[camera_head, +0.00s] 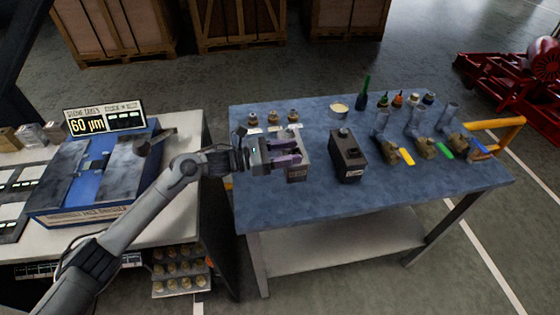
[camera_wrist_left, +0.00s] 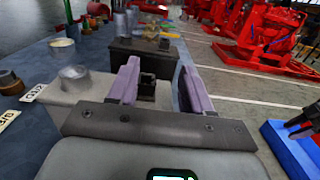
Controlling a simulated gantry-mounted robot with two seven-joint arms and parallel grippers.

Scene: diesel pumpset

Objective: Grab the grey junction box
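The grey junction box (camera_head: 298,171) stands near the left end of the blue table, with my left gripper (camera_head: 288,152) over its top. In the left wrist view, the box's pale top (camera_wrist_left: 58,94) with a round cap (camera_wrist_left: 75,78) shows left of the fingers. The purple fingers of my left gripper (camera_wrist_left: 163,88) are apart. A small black part (camera_wrist_left: 147,88) shows between them, nearer the left finger, with a gap to the right one. The gripper and arm hide part of the box.
A black box (camera_head: 348,155) stands to the right on the blue table (camera_head: 400,203). Several small bottles (camera_head: 272,118) with label cards stand behind the junction box. Grey pipe fittings (camera_head: 425,145) stand farther right. The table front is clear. A blue machine (camera_head: 60,175) sits at left.

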